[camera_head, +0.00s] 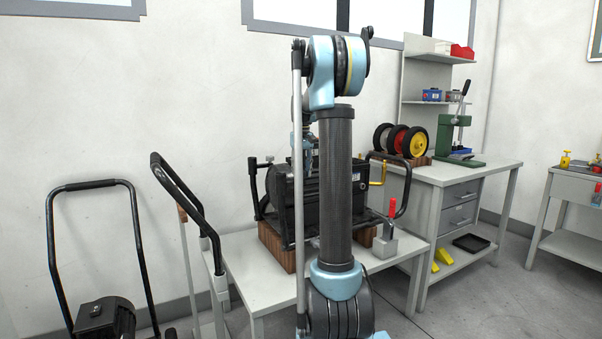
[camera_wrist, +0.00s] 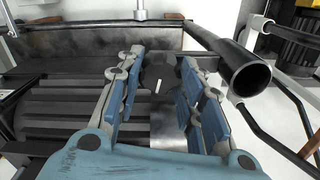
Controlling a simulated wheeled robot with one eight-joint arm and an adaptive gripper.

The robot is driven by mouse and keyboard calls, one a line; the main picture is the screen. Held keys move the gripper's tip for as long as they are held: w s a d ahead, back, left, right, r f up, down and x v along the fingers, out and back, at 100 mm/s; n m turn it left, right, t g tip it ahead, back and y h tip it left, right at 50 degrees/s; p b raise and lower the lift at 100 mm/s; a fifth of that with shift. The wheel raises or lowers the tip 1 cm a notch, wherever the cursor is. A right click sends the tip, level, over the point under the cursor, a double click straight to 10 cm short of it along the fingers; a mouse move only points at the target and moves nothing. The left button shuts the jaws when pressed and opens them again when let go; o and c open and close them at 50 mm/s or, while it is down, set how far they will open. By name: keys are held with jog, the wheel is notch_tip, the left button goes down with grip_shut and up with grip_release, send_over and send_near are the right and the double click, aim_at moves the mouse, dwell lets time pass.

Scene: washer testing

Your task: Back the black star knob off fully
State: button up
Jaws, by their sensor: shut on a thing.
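In the wrist view, the two blue-padded fingers of my gripper (camera_wrist: 162,66) are shut on a dark piece, the black star knob (camera_wrist: 160,74). A small pale mark shows on it. The fingers hide its sides, so its lobes and thread are hard to make out. The knob is at the black washer machine (camera_head: 286,205), which rests on wooden blocks on a light table in the head view. There my arm stands in front of the machine and hides its middle, the knob and most of my gripper.
A thick black tube end (camera_wrist: 250,78) lies close right of my fingers. A red-handled clamp (camera_head: 387,215) stands on the table's right. Black tubular handles (camera_head: 185,195) rise at the left. A workbench (camera_head: 445,175) with wheels and a green press stands at the right.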

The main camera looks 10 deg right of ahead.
jog(key=n, duration=1)
jog(key=shift+n, duration=0.3)
jog(key=n, duration=0.5)
jog(key=shift+w+n, duration=0.1)
jog(key=shift+n, duration=2.3)
jog(key=o, duration=1.1)
jog(key=shift+c, duration=0.2)
